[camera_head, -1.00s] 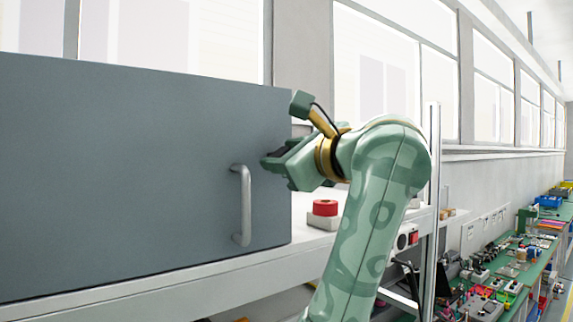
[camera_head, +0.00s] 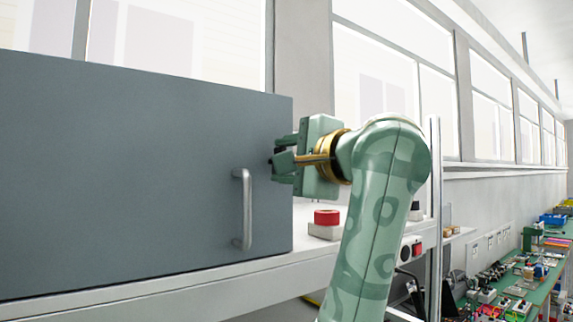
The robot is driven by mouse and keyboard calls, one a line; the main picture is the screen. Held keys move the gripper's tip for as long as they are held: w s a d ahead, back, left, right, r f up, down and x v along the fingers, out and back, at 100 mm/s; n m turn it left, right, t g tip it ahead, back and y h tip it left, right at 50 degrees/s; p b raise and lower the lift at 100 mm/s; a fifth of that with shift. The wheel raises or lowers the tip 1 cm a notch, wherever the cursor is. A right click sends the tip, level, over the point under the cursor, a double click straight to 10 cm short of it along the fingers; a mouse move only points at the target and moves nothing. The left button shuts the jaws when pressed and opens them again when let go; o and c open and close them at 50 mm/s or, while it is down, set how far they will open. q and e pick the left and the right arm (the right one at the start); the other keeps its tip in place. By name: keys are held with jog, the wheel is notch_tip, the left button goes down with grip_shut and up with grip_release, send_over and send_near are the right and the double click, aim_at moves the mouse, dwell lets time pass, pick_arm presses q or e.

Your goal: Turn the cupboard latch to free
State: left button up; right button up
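The grey cupboard door (camera_head: 130,170) fills the left of the view and is closed as far as I can see. A vertical silver handle (camera_head: 246,210) is on its right part. My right gripper (camera_head: 278,160) is at the door's right edge, above and right of the handle. Its two green fingers point left at the door face. A small dark part shows between the fingertips, perhaps the latch; the fingers hide most of that spot. I cannot tell whether they grip it. My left gripper is not in view.
A red-topped button box (camera_head: 326,224) stands on the white shelf (camera_head: 170,292) right of the cupboard, below my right gripper. A metal post (camera_head: 434,210) rises right of my arm. Cluttered green benches (camera_head: 520,275) run along the windowed wall at the right.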

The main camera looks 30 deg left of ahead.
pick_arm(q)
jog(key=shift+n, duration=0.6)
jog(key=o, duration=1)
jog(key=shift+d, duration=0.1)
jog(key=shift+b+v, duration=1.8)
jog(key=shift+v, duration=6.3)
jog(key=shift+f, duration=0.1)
